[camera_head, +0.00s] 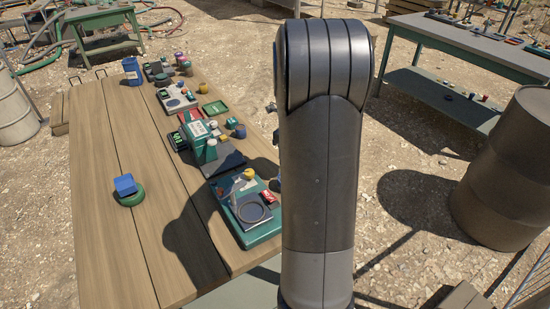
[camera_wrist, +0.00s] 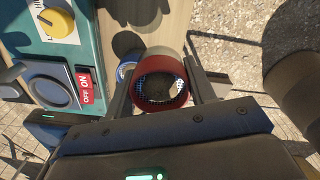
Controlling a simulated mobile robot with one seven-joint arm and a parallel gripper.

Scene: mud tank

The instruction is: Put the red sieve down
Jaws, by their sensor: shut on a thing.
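The red sieve (camera_wrist: 142,98), a round red ring with a mesh inside, shows in the wrist view between the two fingers of my gripper (camera_wrist: 163,88). My gripper is shut on it, with one finger at each side of the ring. The sieve's open round end faces the camera, and dark mesh shows inside. In the head view my arm covers the middle right, and the gripper and sieve are hidden. The wooden table (camera_head: 110,240) shows at the left of the head view.
A teal device (camera_head: 262,234) with a round plate and red switch stands at the table's right edge; it also shows left of the sieve (camera_wrist: 70,57). Several instruments line that edge. A blue block (camera_head: 125,184) rests on a green round thing. A rusty barrel (camera_head: 505,165) stands right.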

